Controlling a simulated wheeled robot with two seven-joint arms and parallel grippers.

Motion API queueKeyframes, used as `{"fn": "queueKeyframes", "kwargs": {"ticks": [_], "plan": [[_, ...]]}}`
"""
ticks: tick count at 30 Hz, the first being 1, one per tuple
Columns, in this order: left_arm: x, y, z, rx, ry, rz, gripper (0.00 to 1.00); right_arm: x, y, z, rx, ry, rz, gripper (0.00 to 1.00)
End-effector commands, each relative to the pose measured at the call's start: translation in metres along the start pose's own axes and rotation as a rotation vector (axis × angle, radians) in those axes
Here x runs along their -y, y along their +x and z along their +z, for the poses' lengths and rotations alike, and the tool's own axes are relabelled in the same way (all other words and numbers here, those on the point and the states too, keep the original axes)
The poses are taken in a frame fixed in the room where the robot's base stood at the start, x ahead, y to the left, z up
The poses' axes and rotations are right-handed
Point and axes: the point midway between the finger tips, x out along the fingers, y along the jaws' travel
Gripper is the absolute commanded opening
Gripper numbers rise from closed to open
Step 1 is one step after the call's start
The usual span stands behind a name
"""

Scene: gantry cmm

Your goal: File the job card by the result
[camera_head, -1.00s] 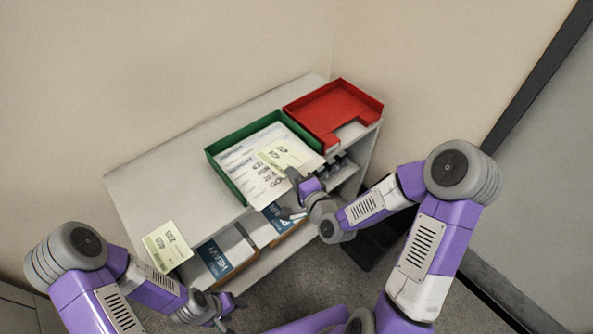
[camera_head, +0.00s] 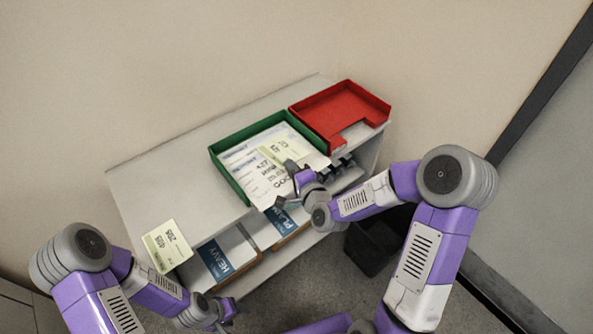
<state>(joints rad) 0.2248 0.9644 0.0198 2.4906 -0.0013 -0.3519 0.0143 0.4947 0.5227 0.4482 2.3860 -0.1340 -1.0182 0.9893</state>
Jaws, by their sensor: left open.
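A pale yellow-green card (camera_head: 274,151) with dark print lies over the white printed sheets (camera_head: 262,178) at the green tray (camera_head: 229,175). My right gripper (camera_head: 288,183) is at the tray's front edge, its upper finger overlapping the card's near edge. Whether it grips the card is unclear. A red tray (camera_head: 375,100) stands to the right and looks empty. A second pale yellow-green card (camera_head: 167,245) lies on the shelf top's front left corner. My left gripper (camera_head: 228,313) is open and low in front of the shelf unit, apart from the cards.
A dark bin (camera_head: 372,248) stands on the floor at right.

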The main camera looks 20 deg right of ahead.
Motion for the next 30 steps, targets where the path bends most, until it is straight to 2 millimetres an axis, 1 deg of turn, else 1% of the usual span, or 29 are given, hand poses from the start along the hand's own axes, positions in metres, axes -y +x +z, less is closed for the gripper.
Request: {"fn": "queueKeyframes", "kwargs": {"ticks": [1,9,15,24,30], "plan": [[0.001,0.004,0.000,0.000,0.000,0.000,0.56,-0.005,0.005,0.002,0.002,0.001,0.001,0.00],[0.005,0.013,-0.001,0.000,0.000,0.000,0.56,-0.018,0.028,0.006,0.001,0.001,0.001,0.00],[0.012,0.032,-0.001,0.000,0.000,0.000,0.56,-0.035,0.042,0.008,0.000,0.000,0.000,0.00],[0.020,0.053,-0.002,0.000,0.000,0.000,0.56,-0.053,0.060,0.012,0.001,0.000,0.001,0.00],[0.022,0.058,-0.003,0.000,0.000,0.000,0.56,-0.057,0.066,0.012,0.000,-0.001,0.000,0.00]]}}
